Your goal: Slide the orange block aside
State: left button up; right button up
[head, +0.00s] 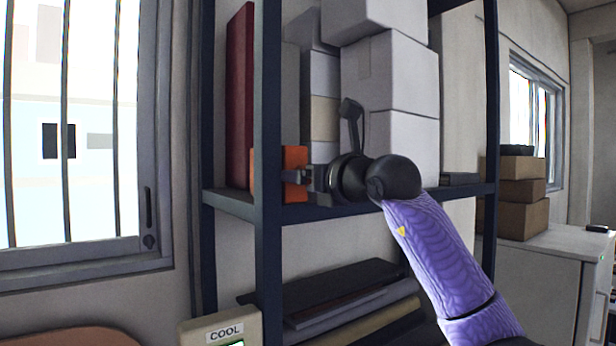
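The orange block (295,157) stands on a shelf of the dark shelving rack, partly hidden behind the front upright post. A thin orange strip also shows to the left of the post. My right gripper (293,177), on the arm with the purple sleeve from the lower right, is at the block's right part. Its fingertips overlap the middle of the block in the picture. I cannot tell whether they touch it, or whether the fingers are open or shut. My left gripper is not in view.
The dark upright post (267,120) stands close to my fingertips. White boxes (390,75) are stacked on the same shelf behind my wrist. A tall dark red panel (239,95) stands left of the post. Flat items (345,300) lie on the shelf below.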

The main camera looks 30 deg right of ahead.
jog(key=s+d+b, duration=0.1)
jog(key=s+b, duration=0.4)
jog(key=s, duration=0.4)
jog(key=shift+s+d, duration=0.2)
jog(key=shift+s, duration=0.2)
